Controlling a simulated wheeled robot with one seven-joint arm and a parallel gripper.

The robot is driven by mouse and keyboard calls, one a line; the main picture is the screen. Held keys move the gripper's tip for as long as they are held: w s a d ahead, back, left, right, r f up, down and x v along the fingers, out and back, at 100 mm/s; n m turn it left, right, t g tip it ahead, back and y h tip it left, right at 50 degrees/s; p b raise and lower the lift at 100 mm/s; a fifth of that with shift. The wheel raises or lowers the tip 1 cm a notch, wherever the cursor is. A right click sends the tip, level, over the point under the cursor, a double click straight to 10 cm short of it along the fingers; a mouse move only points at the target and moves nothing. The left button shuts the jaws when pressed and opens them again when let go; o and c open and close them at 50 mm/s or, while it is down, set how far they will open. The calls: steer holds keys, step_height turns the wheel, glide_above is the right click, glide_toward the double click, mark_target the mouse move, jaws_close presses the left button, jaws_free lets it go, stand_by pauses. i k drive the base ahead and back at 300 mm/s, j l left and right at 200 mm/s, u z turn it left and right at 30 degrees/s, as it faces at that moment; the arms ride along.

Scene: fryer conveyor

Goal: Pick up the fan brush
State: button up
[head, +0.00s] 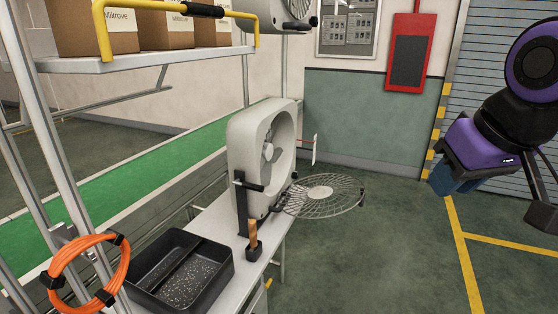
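A brush with a wooden handle (253,233), which I take to be the fan brush, stands upright in a small black holder (254,251) at the right edge of the grey bench, just in front of the fan. Its bristles are hidden, so I cannot tell their shape. My gripper (457,180) is at the upper right, well apart from the brush, over open floor. Its blue-tipped end shows from the side; I cannot tell how far the fingers are apart. No held thing shows.
A grey fan (262,160) stands behind the brush, its round wire grille (322,193) swung out over the floor. A black tray (225,275) sits left of the brush. An orange cable coil (53,277) hangs at left. Boxes (160,28) sit on the shelf above. The right-hand floor is clear.

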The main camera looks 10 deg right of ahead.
mark_target(253, 244)
steer(key=i+l, duration=0.1)
steer(key=l, duration=0.2)
steer(key=i+l, duration=0.1)
steer(key=l, duration=0.5)
steer(key=i+l+u, duration=0.15)
steer(key=l+u, duration=0.8)
steer(key=l, duration=0.15)
steer(key=u, duration=1.35)
